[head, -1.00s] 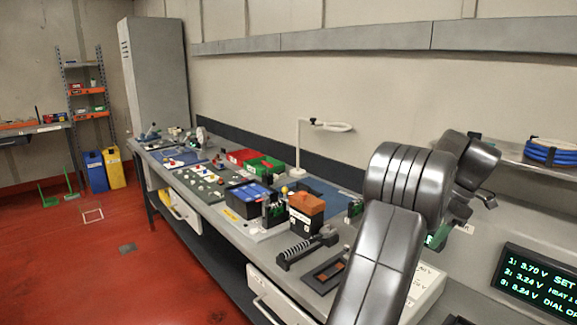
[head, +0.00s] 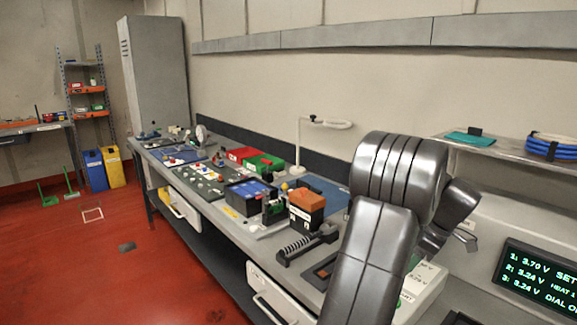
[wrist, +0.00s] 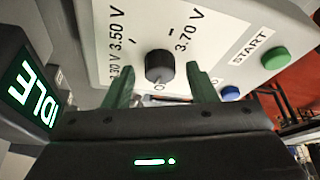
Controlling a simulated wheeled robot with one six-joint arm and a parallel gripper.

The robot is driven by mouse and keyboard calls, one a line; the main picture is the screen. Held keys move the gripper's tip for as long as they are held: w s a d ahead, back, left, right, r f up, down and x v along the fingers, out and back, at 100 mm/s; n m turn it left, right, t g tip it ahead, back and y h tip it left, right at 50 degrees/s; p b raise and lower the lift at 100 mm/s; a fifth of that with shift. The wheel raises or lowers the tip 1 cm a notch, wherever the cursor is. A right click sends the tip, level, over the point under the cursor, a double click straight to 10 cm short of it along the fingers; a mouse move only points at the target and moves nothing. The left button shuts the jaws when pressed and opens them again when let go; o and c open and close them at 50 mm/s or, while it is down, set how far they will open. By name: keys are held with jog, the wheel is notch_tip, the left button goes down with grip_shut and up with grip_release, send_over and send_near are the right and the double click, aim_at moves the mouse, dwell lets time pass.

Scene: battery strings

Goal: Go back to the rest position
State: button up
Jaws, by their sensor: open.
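My gripper (wrist: 159,72) shows in the wrist view as two green fingers set apart, with nothing held between them. A black dial knob (wrist: 159,66) on a pale control panel (wrist: 215,40) lies beyond the fingertips, between them in the picture; I cannot tell how large the gap is. The panel is marked 3.50 V and 3.70 V. In the head view my grey arm (head: 385,215) stands bent over the right part of the bench, and its bulk hides most of the gripper. Part of the pale panel (head: 428,280) shows behind the arm.
The panel carries a green START button (wrist: 274,57) and a blue button (wrist: 230,93). A display (wrist: 35,92) reads IDLE. A black-and-orange battery box (head: 306,212) and trays crowd the bench. A wall shelf (head: 470,150) and a readout screen (head: 540,285) stand at right.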

jog(key=m+t+h, duration=0.1)
jog(key=m, duration=0.2)
jog(key=shift+s+m, duration=0.15)
jog(key=shift+m, duration=0.15)
jog(key=m+t+h, duration=0.1)
jog(key=m, duration=0.3)
jog(key=shift+a+r+p, duration=0.1)
jog(key=shift+a+p, duration=0.05)
jog(key=shift+p, duration=0.15)
jog(key=m+h+p, duration=0.1)
jog(key=m+h, duration=0.1)
jog(key=m, duration=0.2)
jog(key=shift+a+m+p, duration=0.15)
jog(key=shift+m+p, duration=0.15)
jog(key=shift+p, duration=0.1)
jog(key=shift+m+h+p, duration=0.4)
jog(key=shift+m+h, duration=0.2)
jog(key=shift+m, duration=1)
